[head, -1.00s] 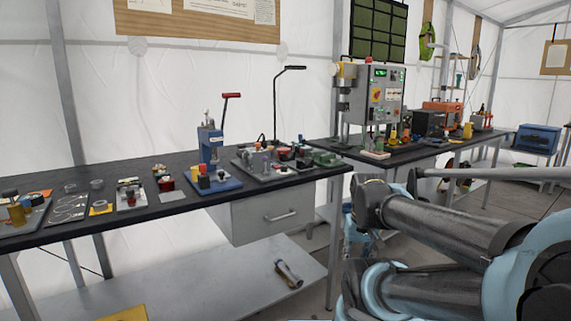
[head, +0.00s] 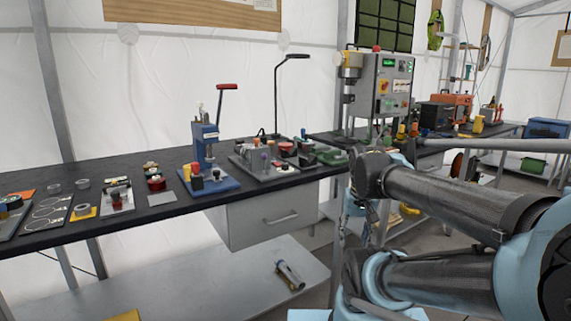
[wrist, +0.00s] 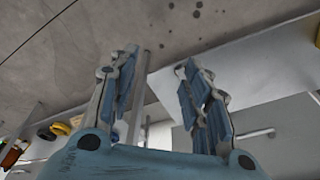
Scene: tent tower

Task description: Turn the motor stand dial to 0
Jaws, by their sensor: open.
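A tall grey machine cabinet (head: 388,92) with a green display and yellow and red controls stands on the far bench in the head view. I cannot tell which control, here or elsewhere, is the motor stand dial. In the wrist view my gripper (wrist: 160,85) is open, with its two blue-padded fingers apart and nothing between them. The wrist view looks past the fingers at the floor and a grey shelf. In the head view my arm fills the lower right, and the gripper's fingertips cannot be made out clearly there.
The near black bench (head: 110,204) carries trays of small parts, a blue press (head: 206,145) and a lamp (head: 277,95). A grey drawer unit (head: 272,216) hangs beneath it. A lower shelf holds a small cylinder (head: 289,275). An orange box (head: 455,105) stands on the far bench.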

